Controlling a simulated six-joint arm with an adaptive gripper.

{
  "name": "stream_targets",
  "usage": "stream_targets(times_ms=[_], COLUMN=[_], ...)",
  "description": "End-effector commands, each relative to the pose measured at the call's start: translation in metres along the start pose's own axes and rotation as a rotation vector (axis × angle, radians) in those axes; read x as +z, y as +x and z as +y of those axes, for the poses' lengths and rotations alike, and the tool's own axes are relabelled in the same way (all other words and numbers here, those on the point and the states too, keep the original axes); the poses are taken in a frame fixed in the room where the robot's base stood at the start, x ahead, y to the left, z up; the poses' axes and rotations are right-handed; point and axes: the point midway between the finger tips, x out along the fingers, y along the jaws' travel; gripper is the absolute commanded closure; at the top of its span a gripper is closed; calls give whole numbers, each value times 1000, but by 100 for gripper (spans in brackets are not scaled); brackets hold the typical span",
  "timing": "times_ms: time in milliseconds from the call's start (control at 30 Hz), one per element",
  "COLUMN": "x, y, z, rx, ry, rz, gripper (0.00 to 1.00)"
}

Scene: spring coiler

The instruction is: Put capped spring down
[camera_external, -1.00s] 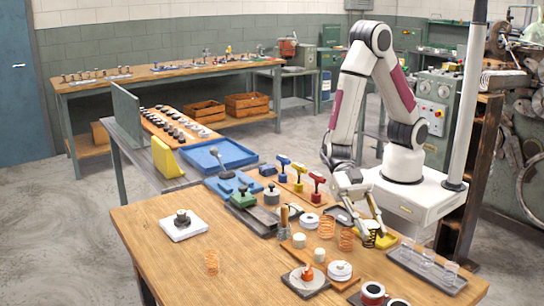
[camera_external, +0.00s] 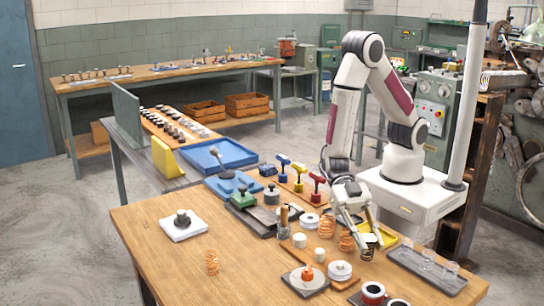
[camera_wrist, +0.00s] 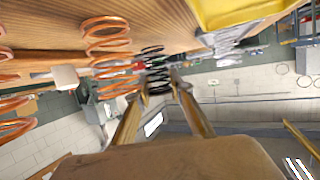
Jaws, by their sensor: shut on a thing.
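A small dark spring (camera_external: 368,250) is at my gripper's fingertips in the external view, just in front of the yellow tray (camera_external: 388,240). In the wrist view the black spring (camera_wrist: 154,62) sits between the tips of my gripper (camera_wrist: 160,84). My gripper (camera_external: 366,240) is shut on it. The cap cannot be made out clearly. The spring is close to the wooden tabletop; I cannot tell whether it touches.
Copper springs (camera_external: 326,227) and (camera_external: 346,239) stand just left of my gripper. A white disc (camera_external: 339,270) and a grey tray with clear cups (camera_external: 428,270) are nearby.

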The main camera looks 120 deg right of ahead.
Motion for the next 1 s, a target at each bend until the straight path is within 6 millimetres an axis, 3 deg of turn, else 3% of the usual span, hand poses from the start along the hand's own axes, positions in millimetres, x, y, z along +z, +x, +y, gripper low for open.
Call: stream_targets(times_ms=[667, 700, 767, 1000], x=[12, 12, 12, 12], y=[4, 4, 4, 4], z=[0, 0, 0, 0], rx=[0, 0, 0, 0], ry=[0, -1, -1, 0], rz=[0, 0, 0, 0], gripper=[100, 73, 62, 62])
